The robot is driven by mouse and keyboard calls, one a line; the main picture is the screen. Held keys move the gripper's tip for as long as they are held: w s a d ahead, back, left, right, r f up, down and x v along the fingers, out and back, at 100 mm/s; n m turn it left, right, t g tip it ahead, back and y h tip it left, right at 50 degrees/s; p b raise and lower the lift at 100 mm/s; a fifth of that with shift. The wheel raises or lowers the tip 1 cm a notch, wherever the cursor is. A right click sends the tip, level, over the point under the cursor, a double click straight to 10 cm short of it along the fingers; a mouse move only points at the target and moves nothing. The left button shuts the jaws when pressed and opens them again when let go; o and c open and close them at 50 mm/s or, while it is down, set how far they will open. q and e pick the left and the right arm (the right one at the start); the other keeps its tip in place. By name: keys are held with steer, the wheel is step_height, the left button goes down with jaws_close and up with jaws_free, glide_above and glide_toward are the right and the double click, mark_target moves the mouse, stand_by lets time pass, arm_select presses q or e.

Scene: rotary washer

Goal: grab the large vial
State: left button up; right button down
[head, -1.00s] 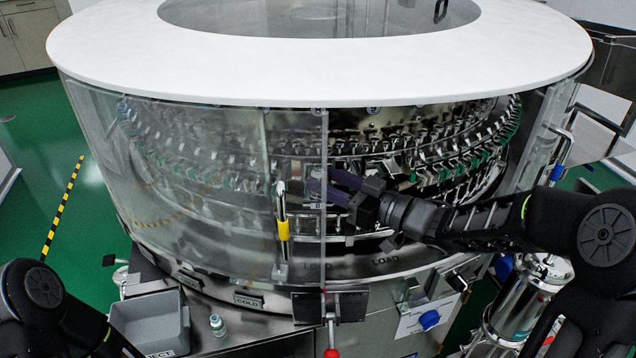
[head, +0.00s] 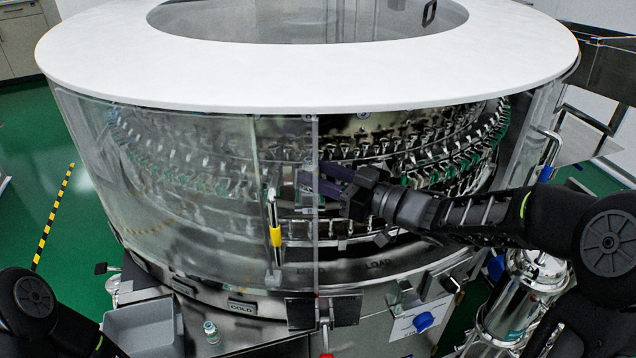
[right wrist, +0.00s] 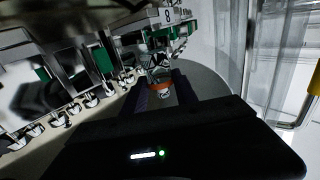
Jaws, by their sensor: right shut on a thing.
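My right gripper (head: 312,182) reaches in through the washer's open front, its dark purple fingers at the rack of clamps. In the right wrist view the fingers (right wrist: 165,92) are shut on a clear glass vial (right wrist: 160,76) with an orange band. The vial is at the clamps below a plate marked 8; I cannot tell whether a clamp still touches it. In the head view the vial is small and hard to make out near the fingertips. Another small vial (head: 211,331) stands upright on the steel counter. My left gripper is out of view.
The round washer (head: 90,70) has a white top ring and clear curved panels. A door handle with a yellow band (head: 275,236) stands left of my right gripper. A grey reject bin (head: 140,328) sits on the counter. Clamps (head: 430,165) line the carousel.

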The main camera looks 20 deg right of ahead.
step_height(320, 180, up, 7)
steer(key=p, duration=0.1)
